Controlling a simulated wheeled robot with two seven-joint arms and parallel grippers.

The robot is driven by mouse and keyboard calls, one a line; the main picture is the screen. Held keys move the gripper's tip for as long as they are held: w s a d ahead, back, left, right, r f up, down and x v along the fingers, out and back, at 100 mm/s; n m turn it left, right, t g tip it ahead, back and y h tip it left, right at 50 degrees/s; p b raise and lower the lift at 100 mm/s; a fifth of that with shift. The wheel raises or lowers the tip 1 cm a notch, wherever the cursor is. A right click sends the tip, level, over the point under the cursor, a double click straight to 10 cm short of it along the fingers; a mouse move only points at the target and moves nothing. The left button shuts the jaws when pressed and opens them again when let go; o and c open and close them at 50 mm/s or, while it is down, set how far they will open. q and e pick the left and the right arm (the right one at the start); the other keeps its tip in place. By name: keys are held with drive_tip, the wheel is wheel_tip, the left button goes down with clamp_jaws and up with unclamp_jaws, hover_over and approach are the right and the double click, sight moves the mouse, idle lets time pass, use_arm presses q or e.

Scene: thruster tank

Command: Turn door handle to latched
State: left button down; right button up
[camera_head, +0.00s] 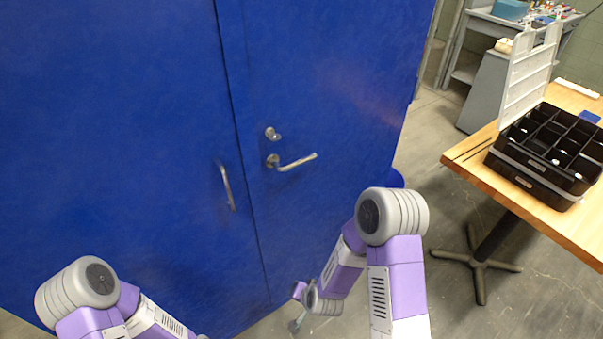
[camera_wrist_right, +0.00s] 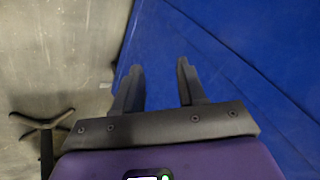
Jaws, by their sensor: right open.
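The door handle (camera_head: 296,163) is a metal lever on the right leaf of the blue cabinet door (camera_head: 330,85). It points right and tilts slightly up from its round mount. My right gripper (camera_wrist_right: 158,68) is open and empty in the right wrist view, with blue panel beside it and the floor to the left. In the head view the right gripper (camera_head: 296,325) is low at the bottom edge, well below the handle and apart from it; its fingertips are hard to make out. My left gripper is outside the views; only its arm shows.
A lock cylinder (camera_head: 272,133) sits just above the handle. A fixed pull (camera_head: 227,187) is on the left leaf. A wooden table (camera_head: 470,170) at right bears an open black case (camera_head: 530,180). A pedestal foot (camera_head: 478,265) stands on the floor.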

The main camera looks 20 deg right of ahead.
sight(301, 159)
drive_tip(key=w+r+m+t+h, duration=0.2)
drive_tip(key=w+r+m+t, duration=0.35)
drive_tip(key=w+r, duration=0.55)
wheel_tip(301, 159, up, 26)
drive_tip(key=s+d+m+t+h, duration=0.1)
drive_tip(key=m+t+h, duration=0.6)
drive_tip(key=m, duration=0.5)
drive_tip(key=shift+g+h, duration=0.5)
drive_tip(key=shift+g, duration=0.05)
drive_tip(key=x, duration=0.7)
drive_tip(key=shift+s+d+r, duration=0.1)
drive_tip(key=shift+d+r, duration=0.1)
clamp_jaws()
